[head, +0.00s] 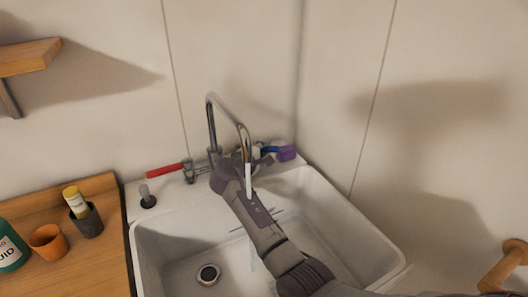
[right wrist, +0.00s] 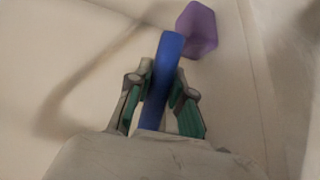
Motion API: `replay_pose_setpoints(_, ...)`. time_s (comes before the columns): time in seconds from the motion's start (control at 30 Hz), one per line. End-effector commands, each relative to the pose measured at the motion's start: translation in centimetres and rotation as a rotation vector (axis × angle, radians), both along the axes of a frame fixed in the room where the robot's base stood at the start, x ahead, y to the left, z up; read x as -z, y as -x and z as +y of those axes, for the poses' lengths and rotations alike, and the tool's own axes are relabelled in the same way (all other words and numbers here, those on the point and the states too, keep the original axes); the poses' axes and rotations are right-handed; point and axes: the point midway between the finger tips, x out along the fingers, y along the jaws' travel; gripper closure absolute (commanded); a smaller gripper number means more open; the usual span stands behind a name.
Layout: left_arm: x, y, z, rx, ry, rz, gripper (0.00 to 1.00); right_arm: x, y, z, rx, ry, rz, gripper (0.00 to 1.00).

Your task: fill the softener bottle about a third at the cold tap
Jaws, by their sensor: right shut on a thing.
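The tap's curved metal spout (head: 228,108) rises at the back of the white sink (head: 180,235). My right gripper (right wrist: 162,90) is shut on the blue lever, with a finger on each side. I cannot make out a softener bottle under the stream. My left gripper is in neither view.
A red lever (head: 163,171) points left. A purple block-like object (head: 287,154) is just beyond the blue lever. A wooden counter (head: 85,265) on the left bears a teal bottle (head: 10,248), an orange cup (head: 47,243) and a dark cup (head: 88,222). The drain (head: 208,274) is uncovered.

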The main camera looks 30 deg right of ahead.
Motion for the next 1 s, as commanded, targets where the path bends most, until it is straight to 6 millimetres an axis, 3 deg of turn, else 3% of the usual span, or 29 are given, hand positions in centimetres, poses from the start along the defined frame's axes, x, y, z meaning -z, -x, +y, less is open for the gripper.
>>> replay_pose_setpoints(0.43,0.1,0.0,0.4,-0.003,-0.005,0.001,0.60,0.1,0.1,0.0,0.010,0.000,0.002,1.00)
replay_pose_setpoints(0.47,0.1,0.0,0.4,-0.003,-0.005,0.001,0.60,0.1,0.1,0.0,0.010,0.000,0.002,0.74)
replay_pose_setpoints(0.6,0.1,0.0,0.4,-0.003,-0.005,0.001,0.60,0.1,0.1,0.0,0.010,0.000,0.002,0.53)
replay_pose_setpoints(1.0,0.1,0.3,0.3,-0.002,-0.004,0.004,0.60,-0.9,0.0,0.0,0.010,-0.001,-0.002,0.53)
